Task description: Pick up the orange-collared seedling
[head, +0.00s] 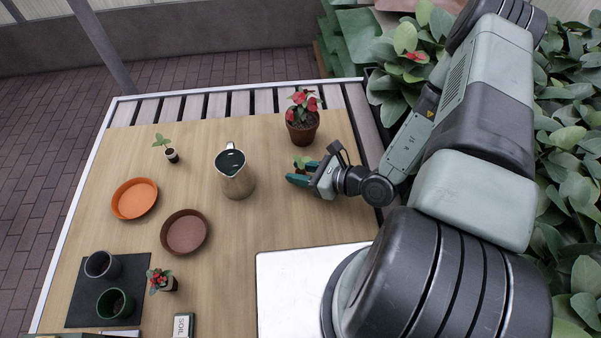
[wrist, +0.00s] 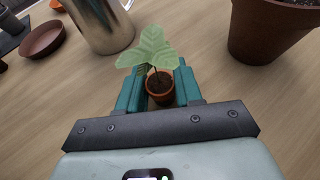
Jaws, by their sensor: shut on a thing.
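A seedling with broad green leaves and an orange collar round its small pot (wrist: 160,86) stands between my gripper's teal fingers in the wrist view. My gripper (head: 302,172) is shut on it, one finger on each side of the pot. In the head view only the seedling's leaves (head: 302,161) show above the fingers; the pot is hidden there. Whether the pot touches the table cannot be told. Another seedling (head: 172,155) with a white collar stands at the far left of the table.
A red-flowered pot (head: 302,133) stands just behind my gripper. A metal jug (head: 237,183) is to its left. Orange (head: 134,199) and brown (head: 184,232) saucers lie further left. A dark mat (head: 80,313) holds two pots, with a small red-flowered plant (head: 161,281) beside it.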

